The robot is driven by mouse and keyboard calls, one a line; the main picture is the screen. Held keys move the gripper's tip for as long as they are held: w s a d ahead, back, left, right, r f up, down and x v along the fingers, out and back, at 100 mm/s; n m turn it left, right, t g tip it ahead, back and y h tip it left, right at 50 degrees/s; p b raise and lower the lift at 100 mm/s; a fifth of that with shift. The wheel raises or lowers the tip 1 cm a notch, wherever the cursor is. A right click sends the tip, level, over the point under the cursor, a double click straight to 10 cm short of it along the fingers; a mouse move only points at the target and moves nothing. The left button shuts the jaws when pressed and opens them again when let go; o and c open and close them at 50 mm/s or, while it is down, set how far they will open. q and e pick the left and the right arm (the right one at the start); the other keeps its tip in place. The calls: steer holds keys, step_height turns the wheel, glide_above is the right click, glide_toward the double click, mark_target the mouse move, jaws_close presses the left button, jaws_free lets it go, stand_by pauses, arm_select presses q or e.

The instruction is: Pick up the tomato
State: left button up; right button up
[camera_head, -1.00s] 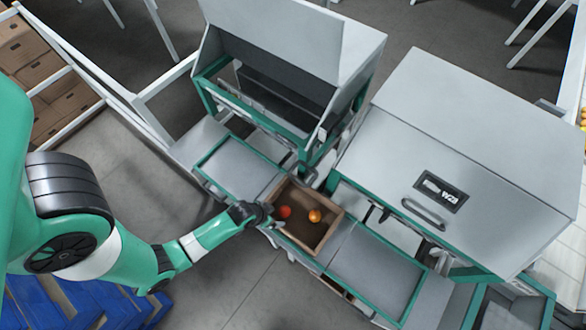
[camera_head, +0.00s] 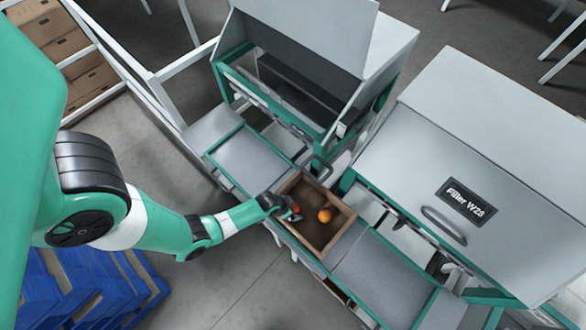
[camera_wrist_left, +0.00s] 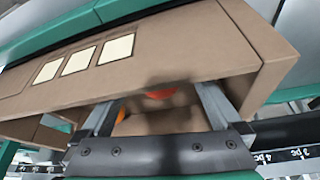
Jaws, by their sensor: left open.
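A red tomato (camera_head: 295,208) lies in a brown open box (camera_head: 341,232), at the side nearest my left arm. An orange tomato (camera_head: 325,215) lies to its right in the same box. My left gripper (camera_head: 289,213) is open at the box's left edge, close to the red tomato and partly covering it. In the left wrist view, the two fingers (camera_wrist_left: 160,103) stand apart, with part of the red tomato (camera_wrist_left: 160,94) showing between them. The box wall (camera_wrist_left: 170,50) hides the rest. A sliver of orange (camera_wrist_left: 120,115) shows by the left finger. My right gripper is not in view.
The box stands on a grey, green-edged conveyor (camera_head: 375,270) that runs diagonally. A grey machine with an open hood (camera_head: 300,30) is behind it, and a closed filler machine (camera_head: 440,170) is at right. Blue pallets (camera_head: 90,290) lie at lower left.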

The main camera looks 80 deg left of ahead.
mark_target(294, 206)
arm_select(q)
steer(key=c, duration=1)
steer(key=shift+r, duration=0.15)
steer(key=shift+r, duration=0.25)
step_height(294, 206, up, 2)
steer(key=shift+r+p, duration=0.2)
steer(key=shift+p, duration=0.7)
steer(key=s+d+r+p, duration=0.6)
steer(key=s+d+r, duration=0.3)
steer(key=d+r, duration=0.1)
steer(key=shift+s, duration=0.3)
